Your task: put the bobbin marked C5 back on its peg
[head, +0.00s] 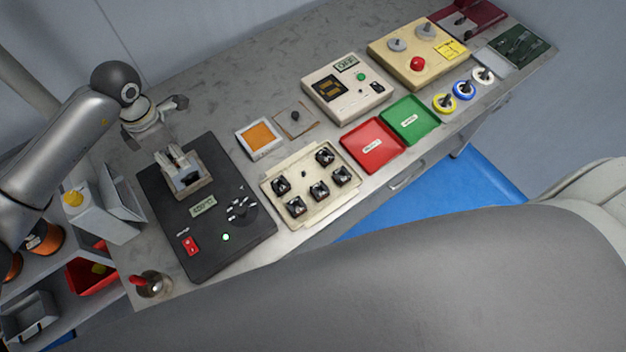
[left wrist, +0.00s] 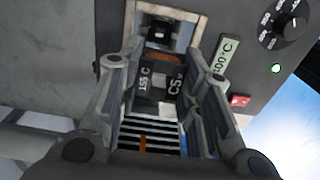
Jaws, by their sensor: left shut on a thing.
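My left gripper (head: 158,119) is at the upper left in the head view, beside the black device. In the left wrist view its two grey fingers (left wrist: 168,88) are shut on the sides of a dark bobbin (left wrist: 160,82) with white marks reading C5 and 155 C. The bobbin cannot be made out in the head view. The cream tray (head: 268,194) stands in the middle of the bench, right of the device. It holds several black bobbins, and a small dark peg (head: 304,173) shows bare between them. My right gripper is out of view.
The black device (head: 212,247) has a raised light square part (head: 185,178), a display and a red switch. An orange pad (head: 259,137) lies behind the tray. Red (head: 373,146) and green (head: 411,121) trays stand to its right. A screwdriver-like red handle stands in a cup (head: 154,286).

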